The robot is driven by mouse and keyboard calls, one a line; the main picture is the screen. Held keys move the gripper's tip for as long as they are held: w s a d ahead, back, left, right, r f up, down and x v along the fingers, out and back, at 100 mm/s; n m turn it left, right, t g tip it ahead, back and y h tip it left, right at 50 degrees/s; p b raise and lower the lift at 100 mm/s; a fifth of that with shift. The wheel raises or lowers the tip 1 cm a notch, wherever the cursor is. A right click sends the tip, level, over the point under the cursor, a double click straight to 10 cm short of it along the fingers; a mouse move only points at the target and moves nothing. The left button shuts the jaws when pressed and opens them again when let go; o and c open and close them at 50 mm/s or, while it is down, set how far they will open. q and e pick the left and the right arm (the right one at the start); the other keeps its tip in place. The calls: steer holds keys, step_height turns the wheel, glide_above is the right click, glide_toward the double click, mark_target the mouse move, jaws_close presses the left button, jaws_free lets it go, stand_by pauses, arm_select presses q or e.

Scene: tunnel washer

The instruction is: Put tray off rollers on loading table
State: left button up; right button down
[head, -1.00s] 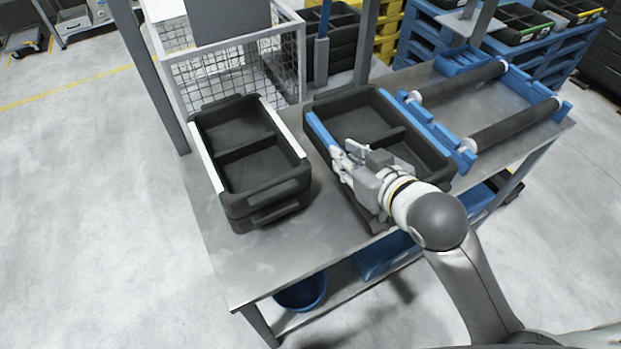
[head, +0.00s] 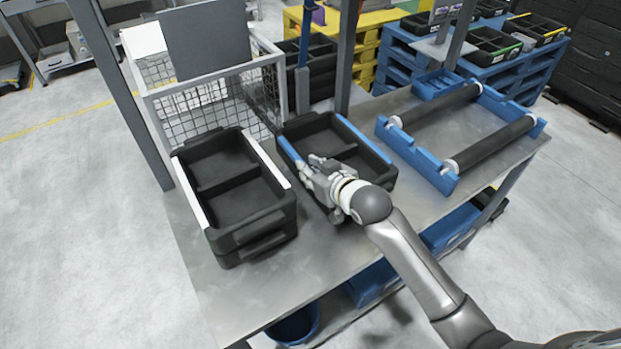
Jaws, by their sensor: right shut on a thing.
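A black two-compartment tray with blue side edges (head: 367,139) is over the metal loading table (head: 262,290), between the white-edged trays and the rollers. I cannot tell whether its underside touches the table. My right gripper (head: 308,172) is shut on the tray's near left part and hides some of that wall. The black rollers (head: 440,105) lie in a blue frame (head: 408,150) on the right of the table, with no tray on them. My left gripper is not in view.
Stacked black trays with white edges (head: 222,238) stand close on the left. A wire basket (head: 205,108) and grey uprights (head: 348,55) are behind. Bare tabletop lies in front and between tray and rollers. A blue bin (head: 300,325) is below.

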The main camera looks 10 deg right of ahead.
steer(key=shift+w+f, duration=0.35)
steer(key=shift+f, duration=1.5)
steer(key=shift+f, duration=0.15)
steer(key=c, duration=1.3)
jaws_free()
steer(key=shift+s, duration=0.1)
steer(key=v, duration=1.2)
